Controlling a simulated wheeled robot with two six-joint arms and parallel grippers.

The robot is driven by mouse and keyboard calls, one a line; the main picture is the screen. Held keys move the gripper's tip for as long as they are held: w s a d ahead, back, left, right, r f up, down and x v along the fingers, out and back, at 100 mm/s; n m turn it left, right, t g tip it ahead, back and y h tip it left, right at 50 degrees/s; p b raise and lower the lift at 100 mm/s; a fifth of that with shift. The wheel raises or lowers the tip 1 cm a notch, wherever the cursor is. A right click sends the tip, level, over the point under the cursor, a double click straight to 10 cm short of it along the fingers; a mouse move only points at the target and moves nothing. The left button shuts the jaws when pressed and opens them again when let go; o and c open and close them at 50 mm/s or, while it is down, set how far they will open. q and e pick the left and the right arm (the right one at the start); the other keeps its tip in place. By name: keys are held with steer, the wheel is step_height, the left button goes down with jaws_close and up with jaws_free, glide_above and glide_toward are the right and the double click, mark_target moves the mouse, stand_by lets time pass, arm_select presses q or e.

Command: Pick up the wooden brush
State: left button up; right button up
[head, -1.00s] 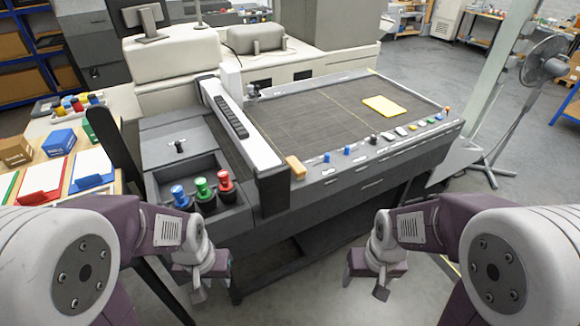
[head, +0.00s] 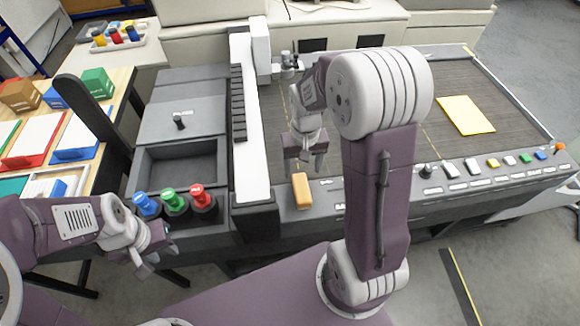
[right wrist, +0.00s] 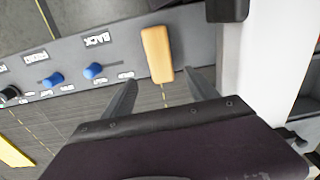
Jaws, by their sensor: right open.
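The wooden brush (head: 301,190) is a small tan block on the grey front rail of the cutting table, just right of the white gantry's near end. It also shows in the right wrist view (right wrist: 157,52), lying crosswise on the rail. My right gripper (head: 306,162) is above the dark table bed, just behind the brush.
The white gantry (head: 250,130) stands close left of the brush. Blue knobs (right wrist: 93,71) sit along the rail. Red, green and blue capped jars (head: 174,202) stand at the table's left front. A yellow sheet (head: 466,115) lies on the bed at right.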

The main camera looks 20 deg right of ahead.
mark_target(301, 186)
steer(key=shift+s+d+f, duration=0.1)
steer(key=shift+s+f, duration=0.05)
steer(key=shift+s, duration=0.15)
steer(key=shift+s+a+f, duration=0.2)
steer(key=shift+s+a, duration=0.45)
steer(key=shift+s, duration=0.15)
steer(key=f, duration=0.2)
steer(key=w+f, duration=0.1)
steer(key=shift+d, duration=0.3)
steer(key=shift+d+f, duration=0.1)
steer(key=shift+f, duration=0.2)
steer(key=f, duration=0.2)
steer(key=f+p, duration=0.1)
steer(key=shift+s+a+f, duration=0.15)
steer(key=shift+a+f, duration=0.1)
steer(key=shift+f, duration=0.45)
steer(key=shift+w+d+f, duration=0.15)
steer(key=shift+w, duration=0.05)
steer(key=shift+s, duration=0.1)
jaws_close()
arm_select(q)
steer(key=shift+s+a+r, duration=0.5)
steer(key=shift+a+r, duration=0.1)
steer(key=shift+r, duration=0.05)
